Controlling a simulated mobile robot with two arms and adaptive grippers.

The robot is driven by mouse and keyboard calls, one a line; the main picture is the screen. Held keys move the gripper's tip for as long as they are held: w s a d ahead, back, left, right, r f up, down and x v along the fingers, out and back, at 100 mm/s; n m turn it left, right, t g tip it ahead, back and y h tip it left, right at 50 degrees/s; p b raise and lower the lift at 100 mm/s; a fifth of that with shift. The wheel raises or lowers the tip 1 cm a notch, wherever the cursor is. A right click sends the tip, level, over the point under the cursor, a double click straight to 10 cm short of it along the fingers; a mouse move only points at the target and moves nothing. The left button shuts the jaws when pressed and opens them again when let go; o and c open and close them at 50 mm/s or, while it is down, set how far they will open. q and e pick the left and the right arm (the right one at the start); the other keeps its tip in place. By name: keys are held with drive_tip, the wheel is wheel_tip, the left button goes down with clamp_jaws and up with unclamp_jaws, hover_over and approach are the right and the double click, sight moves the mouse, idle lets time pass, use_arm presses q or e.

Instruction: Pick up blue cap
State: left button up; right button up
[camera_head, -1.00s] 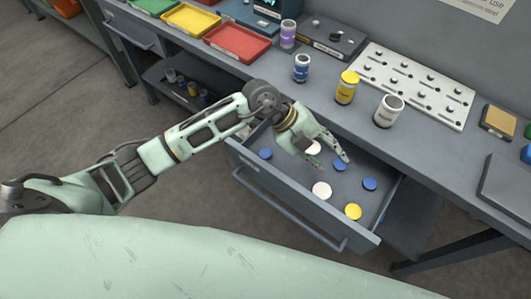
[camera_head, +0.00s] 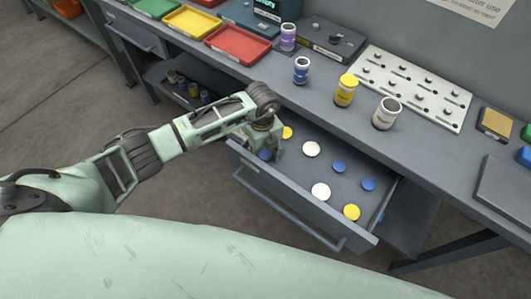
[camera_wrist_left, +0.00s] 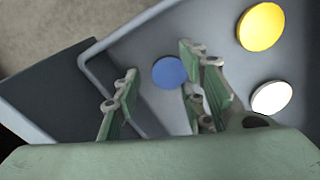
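A blue cap (camera_wrist_left: 169,72) lies on the drawer floor between the fingers of my left gripper (camera_wrist_left: 155,95) in the left wrist view. The fingers are spread and stand apart from the cap. In the head view this blue cap (camera_head: 264,154) shows beside my left gripper (camera_head: 270,152), at the left end of the open drawer (camera_head: 290,191), partly hidden by the fingers. Two more blue caps, one (camera_head: 339,166) and another (camera_head: 368,184), lie farther right in the drawer. My right gripper is not in view.
White caps (camera_head: 311,149) and yellow caps (camera_head: 351,212) lie in the same drawer. On the bench above stand a blue jar (camera_head: 301,70), a yellow jar (camera_head: 345,90), a white jar (camera_head: 386,112) and a red tray (camera_head: 238,43). The drawer walls surround the caps.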

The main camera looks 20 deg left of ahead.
use_arm(q)
drive_tip(key=shift+f, duration=0.35)
drive_tip(key=shift+c, duration=0.4)
drive_tip(key=c, duration=0.6)
drive_tip(key=shift+r, duration=0.15)
